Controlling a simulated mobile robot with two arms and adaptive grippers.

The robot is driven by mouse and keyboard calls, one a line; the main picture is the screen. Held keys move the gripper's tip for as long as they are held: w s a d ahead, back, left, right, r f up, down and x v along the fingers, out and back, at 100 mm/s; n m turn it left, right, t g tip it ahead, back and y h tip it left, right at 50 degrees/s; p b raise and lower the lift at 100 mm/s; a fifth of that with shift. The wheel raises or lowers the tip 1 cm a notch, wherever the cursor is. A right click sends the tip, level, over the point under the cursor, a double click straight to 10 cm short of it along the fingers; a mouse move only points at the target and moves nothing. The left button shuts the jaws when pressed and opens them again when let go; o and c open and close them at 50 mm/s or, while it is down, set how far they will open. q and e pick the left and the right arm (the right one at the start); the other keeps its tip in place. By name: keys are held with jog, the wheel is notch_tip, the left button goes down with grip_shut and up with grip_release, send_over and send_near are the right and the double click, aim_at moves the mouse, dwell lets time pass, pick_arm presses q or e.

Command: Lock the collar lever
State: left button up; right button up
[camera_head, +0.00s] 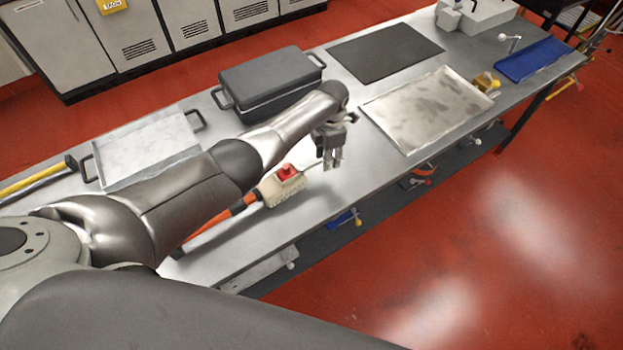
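My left gripper (332,163) points down over the metal bench top (385,185), near its front edge. Its fingers look close together; whether they are fully shut is too small to tell. Nothing shows held in it. A cream box with a red button (287,174) and an orange bar lies just left of it, partly behind my arm. A small lever with a pale ball knob (515,38) stands at the far right. Other ball-ended levers show below the front edge, one with a blue part (345,218). I cannot tell which one is the collar lever. My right gripper is not in view.
A dark lidded case (268,72), a pale tray (145,150), a black mat (384,51) and a worn metal tray (428,106) lie on the bench. A blue tray (532,60) and a yellow block (486,82) are at right. The red floor in front is clear.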

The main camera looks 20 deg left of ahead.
pick_arm(q)
jog(key=shift+o, duration=0.5)
notch_tip(320, 180, up, 5)
jog(key=p, duration=0.5)
notch_tip(320, 180, up, 2)
jog(key=shift+p, duration=0.6)
